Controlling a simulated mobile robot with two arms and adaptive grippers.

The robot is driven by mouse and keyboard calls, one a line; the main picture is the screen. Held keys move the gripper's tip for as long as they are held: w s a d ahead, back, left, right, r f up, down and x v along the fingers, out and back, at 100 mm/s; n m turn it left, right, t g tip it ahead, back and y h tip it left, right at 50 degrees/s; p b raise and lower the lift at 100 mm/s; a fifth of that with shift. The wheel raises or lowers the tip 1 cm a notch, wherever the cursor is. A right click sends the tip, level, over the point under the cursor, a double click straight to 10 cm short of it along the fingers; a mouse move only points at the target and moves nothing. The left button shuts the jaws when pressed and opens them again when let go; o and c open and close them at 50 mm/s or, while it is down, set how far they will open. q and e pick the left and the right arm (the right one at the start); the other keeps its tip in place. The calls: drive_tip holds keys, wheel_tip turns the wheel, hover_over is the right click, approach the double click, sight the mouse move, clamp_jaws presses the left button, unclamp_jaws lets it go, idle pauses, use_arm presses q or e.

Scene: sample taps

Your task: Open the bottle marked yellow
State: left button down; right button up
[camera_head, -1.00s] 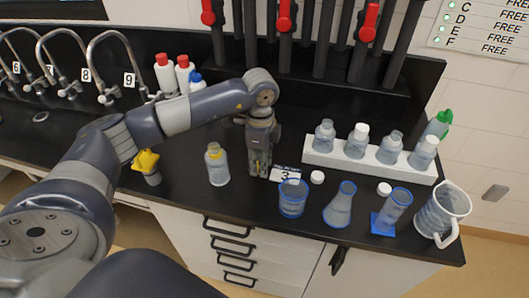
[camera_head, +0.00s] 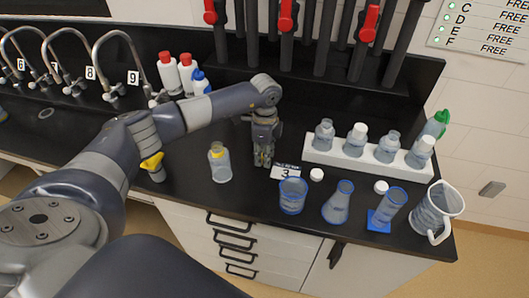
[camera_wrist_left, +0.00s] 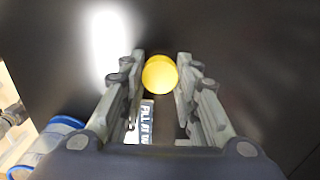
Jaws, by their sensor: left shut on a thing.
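The bottle with the yellow neck band (camera_head: 220,167) stands upright on the black bench in the head view. Its top shows no cap that I can make out. My left gripper (camera_head: 264,161) points down just right of the bottle, apart from it. In the left wrist view my left gripper (camera_wrist_left: 160,80) is shut on a round yellow cap (camera_wrist_left: 159,75), held between its fingertips. The cap cannot be made out clearly in the head view. My right gripper is not in view.
A sign marked 3 (camera_head: 286,172) lies right of my left gripper. Behind it a white rack (camera_head: 318,156) holds several bottles. A beaker (camera_head: 293,196), a flask (camera_head: 337,203), a cylinder (camera_head: 388,211) and a jug (camera_head: 436,213) line the front edge.

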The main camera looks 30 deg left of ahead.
use_arm(q)
drive_tip(key=shift+f, duration=0.15)
drive_tip(key=c, duration=1.2)
unclamp_jaws()
